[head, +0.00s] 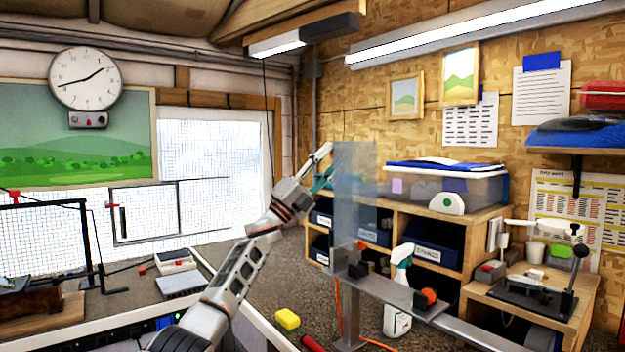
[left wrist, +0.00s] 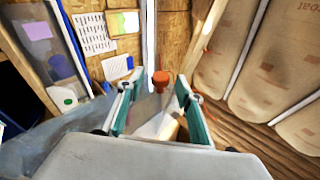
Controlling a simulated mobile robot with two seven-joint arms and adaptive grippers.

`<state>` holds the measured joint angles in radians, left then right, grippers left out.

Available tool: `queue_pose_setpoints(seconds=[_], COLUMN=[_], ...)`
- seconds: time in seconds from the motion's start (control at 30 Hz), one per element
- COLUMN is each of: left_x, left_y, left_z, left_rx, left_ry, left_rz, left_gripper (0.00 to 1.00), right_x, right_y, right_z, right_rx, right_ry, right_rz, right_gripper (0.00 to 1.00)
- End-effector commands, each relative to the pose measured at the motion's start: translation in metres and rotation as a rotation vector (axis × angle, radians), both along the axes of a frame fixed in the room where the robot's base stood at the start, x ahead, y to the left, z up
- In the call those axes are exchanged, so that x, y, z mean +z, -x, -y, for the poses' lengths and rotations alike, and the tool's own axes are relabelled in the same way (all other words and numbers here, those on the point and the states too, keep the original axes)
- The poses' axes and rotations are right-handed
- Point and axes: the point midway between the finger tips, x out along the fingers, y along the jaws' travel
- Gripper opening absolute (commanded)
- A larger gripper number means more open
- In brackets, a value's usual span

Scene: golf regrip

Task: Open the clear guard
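The clear guard (head: 355,205) is an upright see-through bluish panel near the middle of the head view, standing above a grey metal rail. My left gripper (head: 322,168) is raised at the panel's upper left edge, and the panel's edge overlaps it in the picture. I cannot tell whether they touch. In the left wrist view my left gripper (left wrist: 160,88) has its two green-lined fingers apart. An orange knob (left wrist: 160,78) shows between the fingertips; I cannot tell what it is fixed to. My right gripper is not in view.
The grey rail (head: 400,292) crosses the lower right with a spray bottle (head: 398,300) beside it. A yellow sponge (head: 287,319) lies at the lower middle. Shelves (head: 440,235) with a clear bin (head: 445,182) stand behind the guard. A small wooden table (head: 530,305) is at right.

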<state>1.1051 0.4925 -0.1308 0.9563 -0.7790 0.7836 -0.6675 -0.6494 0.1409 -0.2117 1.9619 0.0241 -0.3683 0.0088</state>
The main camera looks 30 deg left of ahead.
Motion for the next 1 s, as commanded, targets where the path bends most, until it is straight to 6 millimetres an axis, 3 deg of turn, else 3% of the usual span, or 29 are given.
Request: queue_pose_setpoints(seconds=[0.3,0.47,1.0], left_x=[-0.045,-0.059,-0.066], left_y=[0.037,0.051,0.059], left_z=[-0.025,-0.033,-0.038], left_rx=[0.000,-0.001,-0.001], left_ry=[-0.001,0.001,0.001], left_rz=[-0.004,-0.003,-0.001], left_gripper=[0.36,0.36,0.36], right_x=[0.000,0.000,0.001], right_y=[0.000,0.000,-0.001], right_z=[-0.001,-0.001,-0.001], right_rx=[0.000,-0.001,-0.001], right_ry=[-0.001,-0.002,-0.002], right_rz=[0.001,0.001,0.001], right_gripper=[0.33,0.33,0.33])
